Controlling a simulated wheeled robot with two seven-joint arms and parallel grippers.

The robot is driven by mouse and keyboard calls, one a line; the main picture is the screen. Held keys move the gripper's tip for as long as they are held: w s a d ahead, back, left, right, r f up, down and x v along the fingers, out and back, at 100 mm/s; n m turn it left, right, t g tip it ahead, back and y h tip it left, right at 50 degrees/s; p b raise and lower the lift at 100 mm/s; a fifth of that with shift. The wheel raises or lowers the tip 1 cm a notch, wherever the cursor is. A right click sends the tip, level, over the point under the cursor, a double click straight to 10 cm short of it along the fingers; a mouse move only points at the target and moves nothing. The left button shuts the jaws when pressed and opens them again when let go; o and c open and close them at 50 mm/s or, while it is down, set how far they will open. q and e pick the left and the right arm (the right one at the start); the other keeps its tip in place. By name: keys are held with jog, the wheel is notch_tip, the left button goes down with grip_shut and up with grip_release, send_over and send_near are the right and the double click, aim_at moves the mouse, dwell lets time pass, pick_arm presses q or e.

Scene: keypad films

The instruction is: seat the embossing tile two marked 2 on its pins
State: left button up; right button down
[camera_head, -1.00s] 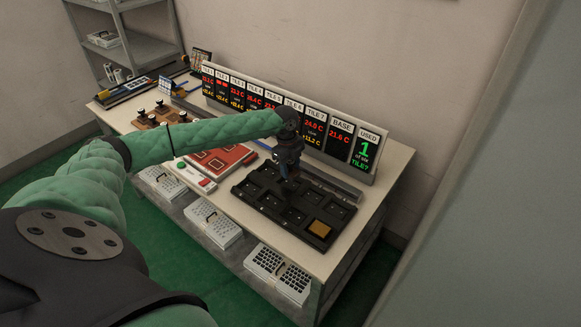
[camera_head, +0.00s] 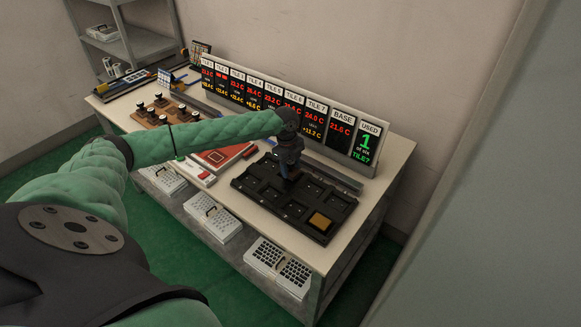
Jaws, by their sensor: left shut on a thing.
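My left gripper (camera_head: 291,172) points down over the back middle of the black base plate (camera_head: 262,202), which has several square recesses. It is shut on a small dark thing, taken to be the embossing tile two. The fingers and arm mostly hide it, and I cannot read a 2 on it. I cannot tell whether it touches the plate or any pins. A gold square tile (camera_head: 320,222) sits in the plate's front right recess. My right gripper is not in view.
A display panel (camera_head: 316,118) stands behind the plate along the table's back. A wooden block with several black knobs (camera_head: 165,110) is at the left. A red tray (camera_head: 222,157) lies left of the plate. White baskets (camera_head: 279,265) sit below the table top.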

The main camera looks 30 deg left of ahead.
pick_arm(q)
jog(key=shift+f, duration=0.35)
jog(key=shift+s+f, duration=0.1)
jog(key=shift+f, duration=0.25)
dwell(0.3)
